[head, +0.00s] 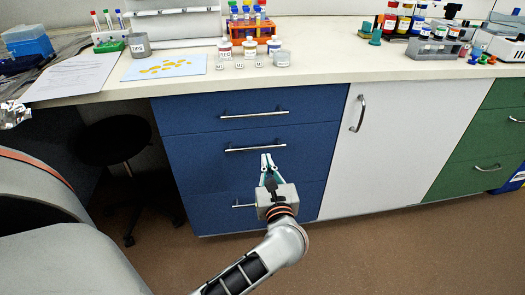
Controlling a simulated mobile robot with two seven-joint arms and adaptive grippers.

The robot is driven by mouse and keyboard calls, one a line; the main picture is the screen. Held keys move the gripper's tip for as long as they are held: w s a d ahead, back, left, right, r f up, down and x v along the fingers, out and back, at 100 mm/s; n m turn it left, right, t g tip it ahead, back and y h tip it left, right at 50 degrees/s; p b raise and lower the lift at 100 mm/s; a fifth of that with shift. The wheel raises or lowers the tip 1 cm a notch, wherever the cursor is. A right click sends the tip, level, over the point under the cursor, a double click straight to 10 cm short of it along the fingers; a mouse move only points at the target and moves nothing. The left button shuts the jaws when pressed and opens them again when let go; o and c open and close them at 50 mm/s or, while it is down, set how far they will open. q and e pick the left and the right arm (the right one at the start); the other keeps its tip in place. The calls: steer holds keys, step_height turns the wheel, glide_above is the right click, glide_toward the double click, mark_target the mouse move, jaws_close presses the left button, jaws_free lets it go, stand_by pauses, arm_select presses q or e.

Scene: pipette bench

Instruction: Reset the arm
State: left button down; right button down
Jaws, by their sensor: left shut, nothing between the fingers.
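My left gripper (267,158) is in front of the blue drawer cabinet (190,148), below the bench top. Its arm rises from the bottom of the picture and the fingers point up and away. The fingers are shut with nothing held between them. The gripper overlaps the lower drawers in the picture; I cannot tell how far it is from them. My right gripper is not in view.
The bench top (330,68) holds bottles, an orange tube rack (252,29), a metal beaker (139,45) and a light-blue sheet (165,67). A black stool (115,140) stands under the left side. The brown floor (400,255) at right is clear.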

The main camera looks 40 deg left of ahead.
arm_select(q)
steer(key=shift+v, duration=0.85)
